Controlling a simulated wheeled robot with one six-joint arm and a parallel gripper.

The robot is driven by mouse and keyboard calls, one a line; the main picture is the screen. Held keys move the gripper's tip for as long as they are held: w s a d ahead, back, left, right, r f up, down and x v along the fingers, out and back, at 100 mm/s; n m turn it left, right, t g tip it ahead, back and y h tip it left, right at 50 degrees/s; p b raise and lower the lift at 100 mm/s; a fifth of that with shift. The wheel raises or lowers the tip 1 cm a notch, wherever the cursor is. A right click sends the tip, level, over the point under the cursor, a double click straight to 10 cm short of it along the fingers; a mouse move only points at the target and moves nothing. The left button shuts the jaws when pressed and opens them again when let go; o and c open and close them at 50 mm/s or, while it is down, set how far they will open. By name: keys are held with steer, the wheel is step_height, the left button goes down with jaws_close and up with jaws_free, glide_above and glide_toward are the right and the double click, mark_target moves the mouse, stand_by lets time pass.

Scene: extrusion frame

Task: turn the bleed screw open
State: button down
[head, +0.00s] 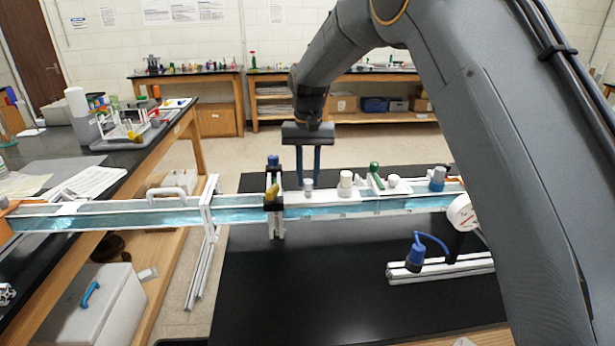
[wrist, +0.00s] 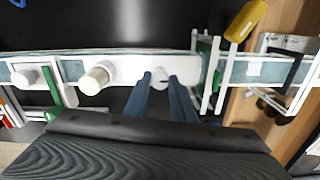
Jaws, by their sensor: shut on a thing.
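The bleed screw appears to be the small white knob (head: 308,184) on the white plate on top of the clear, water-filled channel. My gripper (head: 308,180) points straight down over it with its two blue fingers. In the wrist view, my gripper (wrist: 161,80) has its fingertips on either side of the small white knob (wrist: 161,85), shut on it. The fingers partly cover it, and I cannot tell how far it is turned.
A larger cream knob (head: 346,181) stands to the right, then a green handle (head: 376,176) and a white knob (head: 393,181). A black clamp with a yellow lever (head: 272,192) stands to the left. A round gauge (head: 462,212) is at right.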

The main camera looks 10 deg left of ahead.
mark_target(308, 181)
steer(key=n+b, duration=0.1)
steer(key=n, duration=0.5)
steer(key=shift+b, duration=0.4)
steer(key=n+b, duration=0.1)
steer(key=n, duration=0.4)
steer(key=shift+a+r, duration=0.1)
steer(key=c, duration=1.5)
jaws_free()
steer(key=shift+r+b, duration=1.4)
steer(key=shift+r, duration=2.45)
